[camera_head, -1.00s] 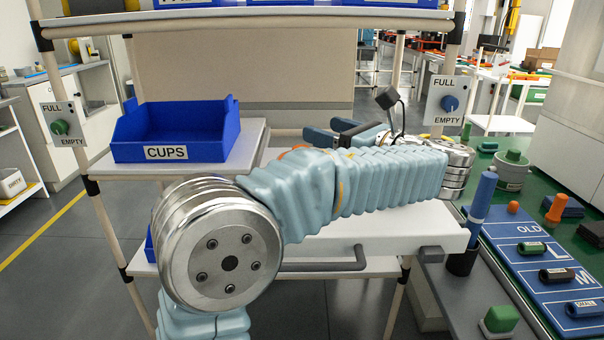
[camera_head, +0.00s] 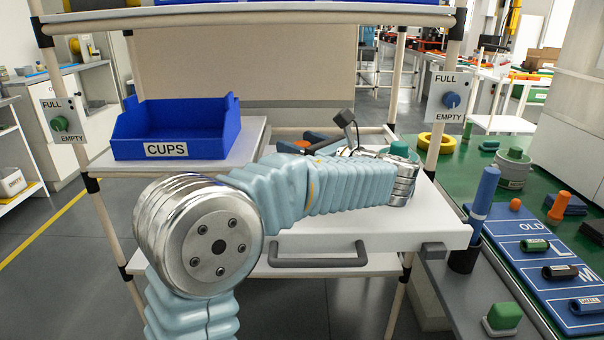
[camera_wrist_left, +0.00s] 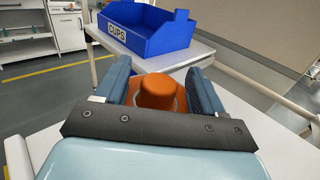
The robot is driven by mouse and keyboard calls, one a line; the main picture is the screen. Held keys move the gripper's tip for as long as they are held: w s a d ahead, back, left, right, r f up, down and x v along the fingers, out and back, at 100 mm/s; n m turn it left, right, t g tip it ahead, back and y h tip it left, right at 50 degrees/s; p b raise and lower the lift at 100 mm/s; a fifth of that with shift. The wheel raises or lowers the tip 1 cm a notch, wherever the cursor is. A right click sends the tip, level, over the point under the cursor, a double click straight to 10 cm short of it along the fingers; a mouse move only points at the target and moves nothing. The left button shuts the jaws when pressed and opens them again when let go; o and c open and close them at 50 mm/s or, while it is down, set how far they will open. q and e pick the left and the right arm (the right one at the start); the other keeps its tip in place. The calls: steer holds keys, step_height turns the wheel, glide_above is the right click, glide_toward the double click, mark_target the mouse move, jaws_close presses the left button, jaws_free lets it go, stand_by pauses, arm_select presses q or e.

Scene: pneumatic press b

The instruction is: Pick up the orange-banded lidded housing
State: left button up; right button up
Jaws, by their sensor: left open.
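The housing with an orange lid (camera_wrist_left: 158,92) stands on the white surface in the left wrist view, with its raised round knob up. Its lower body is mostly hidden behind my gripper's dark front plate. My left gripper (camera_wrist_left: 160,82) is open, with one blue finger on each side of the orange lid; I cannot tell whether either finger touches it. My right gripper is not in view.
A blue CUPS bin (camera_head: 178,130) stands on the shelf at left. A teal lid (camera_head: 399,149) shows behind my wrist. A yellow ring (camera_head: 437,142) and a grey green-topped housing (camera_head: 514,166) are on the green bench. The white drawer (camera_head: 420,222) has a grey handle.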

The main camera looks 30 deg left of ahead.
arm_select(q)
jaws_close()
stand_by(0.3)
steer(key=shift+r, duration=0.1)
